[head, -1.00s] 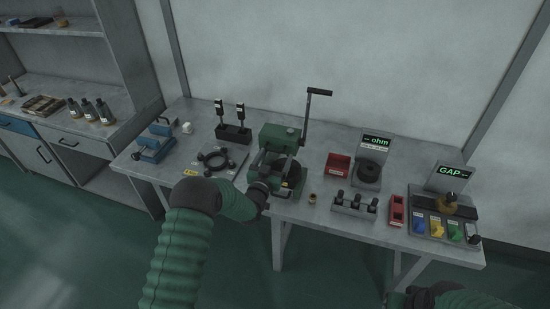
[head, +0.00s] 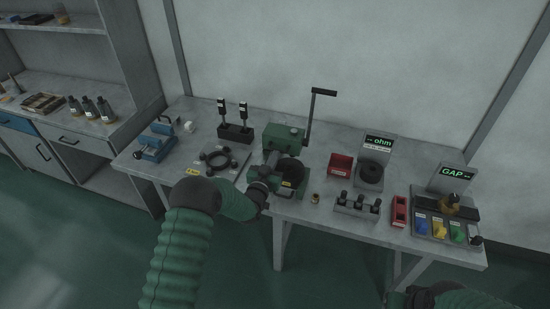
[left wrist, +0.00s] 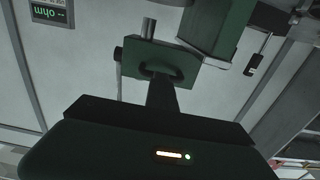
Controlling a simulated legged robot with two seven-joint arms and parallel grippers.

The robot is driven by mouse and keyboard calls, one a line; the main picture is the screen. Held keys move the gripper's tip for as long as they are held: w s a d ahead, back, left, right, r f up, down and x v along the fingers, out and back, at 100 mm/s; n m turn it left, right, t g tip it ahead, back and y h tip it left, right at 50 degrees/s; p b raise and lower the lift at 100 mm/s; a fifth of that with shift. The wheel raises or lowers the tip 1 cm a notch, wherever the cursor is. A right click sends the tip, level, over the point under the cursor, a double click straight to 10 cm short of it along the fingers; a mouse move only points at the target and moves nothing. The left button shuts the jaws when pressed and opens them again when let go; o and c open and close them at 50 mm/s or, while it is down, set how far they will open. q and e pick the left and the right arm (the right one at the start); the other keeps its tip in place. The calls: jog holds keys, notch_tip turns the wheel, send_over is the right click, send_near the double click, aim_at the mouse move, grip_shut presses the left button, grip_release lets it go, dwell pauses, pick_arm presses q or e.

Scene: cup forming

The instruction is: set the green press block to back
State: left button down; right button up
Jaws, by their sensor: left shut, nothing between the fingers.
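The press stands near the middle of the table in the head view. My left gripper (head: 272,159) is shut and empty at the press's front left, below the block in the picture. In the left wrist view its dark fingers (left wrist: 161,95) point at the handle plate; whether they touch it I cannot tell. My right gripper is out of sight.
A tall crank lever (head: 310,115) rises right of the block. A black clamp ring (head: 217,160) lies left of my gripper. A red bin (head: 340,166), the ohm meter (head: 380,145) and the gap gauge (head: 455,178) stand to the right. A small brass part (head: 315,198) is near the front edge.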

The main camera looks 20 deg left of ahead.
pick_arm(q)
jog(key=shift+d, duration=0.15)
jog(key=c, duration=1)
grip_release()
jog(key=shift+a, duration=0.35)
jog(key=shift+c, duration=0.2)
jog(key=o, duration=0.6)
jog(key=shift+d, duration=0.15)
jog(key=shift+o, duration=0.2)
jog(key=shift+d, duration=0.1)
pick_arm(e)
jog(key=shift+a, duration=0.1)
pick_arm(q)
jog(key=s+b, duration=0.2)
jog(key=s, duration=1.4)
jog(key=shift+s+a, duration=0.3)
jog(key=shift+s, duration=0.1)
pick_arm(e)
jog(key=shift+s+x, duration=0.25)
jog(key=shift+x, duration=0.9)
pick_arm(q)
jog(key=shift+f+b, duration=0.15)
jog(key=shift+b, duration=0.15)
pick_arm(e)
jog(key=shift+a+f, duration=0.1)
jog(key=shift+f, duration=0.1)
